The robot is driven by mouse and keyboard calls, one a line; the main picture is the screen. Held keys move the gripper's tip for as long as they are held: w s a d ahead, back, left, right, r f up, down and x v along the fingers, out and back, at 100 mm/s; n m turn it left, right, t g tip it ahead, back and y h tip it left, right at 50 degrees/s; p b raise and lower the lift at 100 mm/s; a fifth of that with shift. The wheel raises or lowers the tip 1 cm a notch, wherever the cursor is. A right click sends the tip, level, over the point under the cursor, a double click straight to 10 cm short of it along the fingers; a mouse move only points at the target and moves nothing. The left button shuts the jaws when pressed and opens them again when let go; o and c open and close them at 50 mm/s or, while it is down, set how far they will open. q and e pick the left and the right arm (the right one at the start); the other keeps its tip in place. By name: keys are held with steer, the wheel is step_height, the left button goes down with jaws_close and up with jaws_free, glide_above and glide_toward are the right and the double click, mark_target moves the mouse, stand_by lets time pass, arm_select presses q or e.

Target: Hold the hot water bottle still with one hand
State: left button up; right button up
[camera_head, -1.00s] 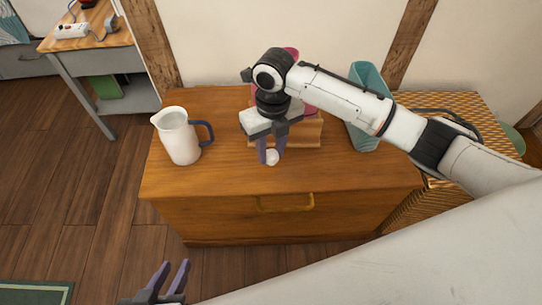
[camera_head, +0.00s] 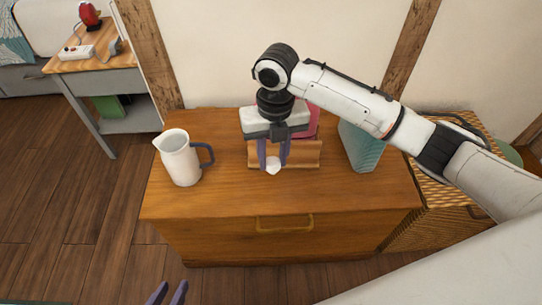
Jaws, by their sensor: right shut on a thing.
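The hot water bottle appears to be the pink thing (camera_head: 313,123) on a wooden stand (camera_head: 304,155) on the dresser. My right arm and gripper cover most of it. My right gripper (camera_head: 273,164) points down in front of the stand, shut on a small white piece (camera_head: 273,168) that looks like a stopper. I cannot tell whether this piece touches the stand or the bottle. My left gripper (camera_head: 168,294) shows only its fingertips at the bottom edge; they are apart with nothing visible between them, well in front of the dresser.
A white jug (camera_head: 180,160) with a blue handle stands on the dresser's (camera_head: 230,200) left. A teal container (camera_head: 362,148) stands at the right, under my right forearm. A woven basket (camera_head: 410,225) is beside the dresser. The dresser's front top is clear.

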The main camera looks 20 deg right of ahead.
steer(key=s+d+r+m, duration=0.2)
steer(key=r+m, duration=0.5)
steer(key=m, duration=1)
steer(key=s+d+r+m, duration=0.3)
steer(key=r+m, duration=0.3)
steer(key=m, duration=1.2)
steer(key=shift+d+r+h, duration=0.3)
steer(key=shift+d+r, duration=0.1)
steer(key=shift+d, duration=0.05)
steer(key=shift+s, duration=0.15)
